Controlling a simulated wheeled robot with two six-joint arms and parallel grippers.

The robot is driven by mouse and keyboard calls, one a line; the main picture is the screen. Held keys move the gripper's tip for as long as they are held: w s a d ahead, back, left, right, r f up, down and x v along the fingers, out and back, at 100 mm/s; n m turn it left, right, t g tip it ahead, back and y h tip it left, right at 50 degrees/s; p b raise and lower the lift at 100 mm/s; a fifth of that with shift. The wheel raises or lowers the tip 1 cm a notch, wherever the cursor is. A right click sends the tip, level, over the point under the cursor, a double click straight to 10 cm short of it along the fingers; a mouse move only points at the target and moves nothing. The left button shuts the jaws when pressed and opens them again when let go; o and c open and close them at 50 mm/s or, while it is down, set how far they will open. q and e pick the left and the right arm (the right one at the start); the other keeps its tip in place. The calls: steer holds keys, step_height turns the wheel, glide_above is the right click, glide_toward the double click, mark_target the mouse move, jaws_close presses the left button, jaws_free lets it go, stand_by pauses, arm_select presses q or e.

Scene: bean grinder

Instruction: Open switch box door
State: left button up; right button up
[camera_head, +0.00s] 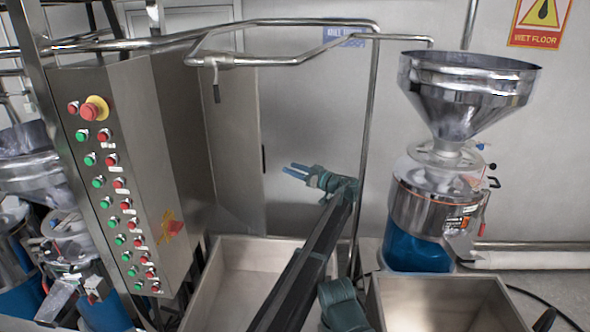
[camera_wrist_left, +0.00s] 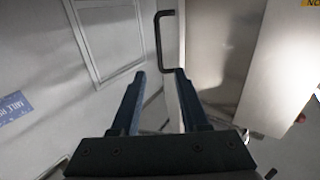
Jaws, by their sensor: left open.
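The switch box (camera_head: 125,165) is a tall metal cabinet at the left of the head view, its front covered with red and green buttons. A grey door panel (camera_head: 236,150) stands at its right side, with a dark handle (camera_head: 263,159) on its far edge. In the left wrist view the black bar handle (camera_wrist_left: 160,42) is ahead of the fingers, beside the panel edge. My left gripper (camera_head: 290,170) is open and empty, right of the panel and apart from the handle. It also shows in the left wrist view (camera_wrist_left: 160,76). I cannot tell how far the door stands open. My right gripper is not in view.
A metal bin (camera_head: 225,285) stands below the left arm, another bin (camera_head: 440,305) to its right. A grinder with a funnel (camera_head: 462,90) stands at the right. A pipe (camera_head: 369,130) rises behind the left wrist, and pipes cross above the door.

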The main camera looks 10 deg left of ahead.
arm_select(q)
steer(key=shift+a, duration=0.15)
